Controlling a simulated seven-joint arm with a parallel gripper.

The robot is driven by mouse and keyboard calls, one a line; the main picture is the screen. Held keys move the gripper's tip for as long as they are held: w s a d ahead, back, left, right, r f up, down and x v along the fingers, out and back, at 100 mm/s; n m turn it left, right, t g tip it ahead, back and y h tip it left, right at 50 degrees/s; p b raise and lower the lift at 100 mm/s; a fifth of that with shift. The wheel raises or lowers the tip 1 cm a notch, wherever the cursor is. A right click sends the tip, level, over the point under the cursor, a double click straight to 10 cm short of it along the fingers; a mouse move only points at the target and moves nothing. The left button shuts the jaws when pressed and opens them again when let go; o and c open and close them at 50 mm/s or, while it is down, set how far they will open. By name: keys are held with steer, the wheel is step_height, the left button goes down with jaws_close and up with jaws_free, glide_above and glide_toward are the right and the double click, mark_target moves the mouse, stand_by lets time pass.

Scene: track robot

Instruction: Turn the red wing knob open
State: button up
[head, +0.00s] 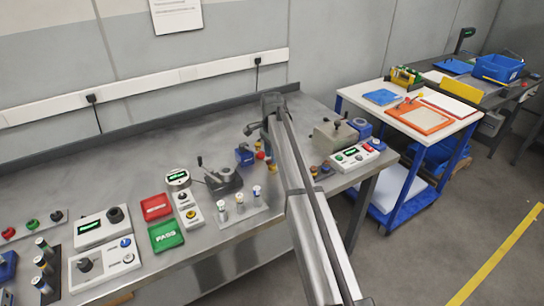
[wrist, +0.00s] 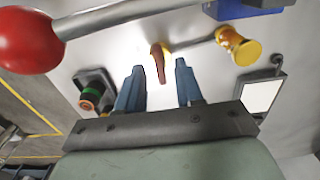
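A narrow brownish-red piece (wrist: 158,62), which looks like the red wing knob seen edge-on, stands in front of a yellow part in the wrist view. My gripper (wrist: 160,75) is open, with its two blue-grey fingers apart. The red piece shows in the gap just ahead of the fingertips, a little nearer the left finger. I see no finger touching it, and the depth between them is hard to tell. In the head view my arm covers the bench there, and I cannot pick out the knob or fingertips.
A large red ball (wrist: 28,40) on a metal rod crosses the wrist view's upper left. A yellow spool-shaped fitting (wrist: 238,46) is at right, and a dark-based button (wrist: 92,92) at left. In the head view, a lever fixture (head: 222,181) and a button box (head: 356,155) flank my arm.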

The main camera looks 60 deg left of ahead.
steer(key=shift+f, duration=0.65)
jaws_close()
